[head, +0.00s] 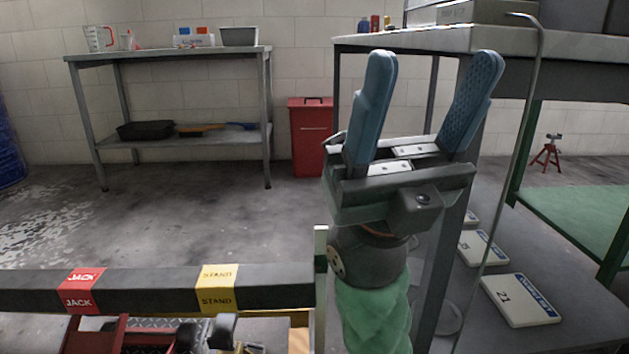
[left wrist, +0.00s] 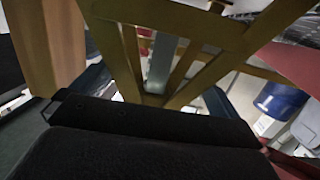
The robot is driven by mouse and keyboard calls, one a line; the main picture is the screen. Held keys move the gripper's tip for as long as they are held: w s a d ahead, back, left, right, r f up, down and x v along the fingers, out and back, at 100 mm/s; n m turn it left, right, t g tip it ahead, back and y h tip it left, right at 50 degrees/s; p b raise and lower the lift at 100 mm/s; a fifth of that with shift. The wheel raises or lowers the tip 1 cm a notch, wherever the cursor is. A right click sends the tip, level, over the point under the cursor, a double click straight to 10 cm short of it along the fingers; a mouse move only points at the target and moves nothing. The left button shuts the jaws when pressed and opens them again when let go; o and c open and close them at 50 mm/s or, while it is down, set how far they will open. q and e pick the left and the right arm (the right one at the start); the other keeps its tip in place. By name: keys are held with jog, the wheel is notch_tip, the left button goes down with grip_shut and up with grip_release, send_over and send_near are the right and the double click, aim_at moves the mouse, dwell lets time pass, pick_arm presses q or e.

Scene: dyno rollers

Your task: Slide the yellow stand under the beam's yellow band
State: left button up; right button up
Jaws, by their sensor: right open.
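A dark beam (head: 145,290) crosses the lower left of the head view, with a red band marked JACK (head: 80,290) and a yellow band marked STAND (head: 217,289). In the left wrist view the yellow stand's frame (left wrist: 175,18) and slanted legs fill the upper middle, close to the camera. In the head view only a little yellow shows below the beam, right of the yellow band. My left gripper's dark body (left wrist: 140,150) fills the bottom of the left wrist view; its hold is unclear. My right gripper (head: 433,64) is raised, open and empty, right of the beam's end.
A red jack (head: 95,336) sits under the beam's red band. A metal table (head: 165,55) and a red bin (head: 309,138) stand behind. The middle floor is clear.

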pick_arm(q)
jog(key=shift+f, duration=0.1)
jog(key=c, duration=0.9)
jog(key=shift+w+p, duration=0.45)
jog(key=shift+w, duration=0.65)
jog(key=o, duration=1.2)
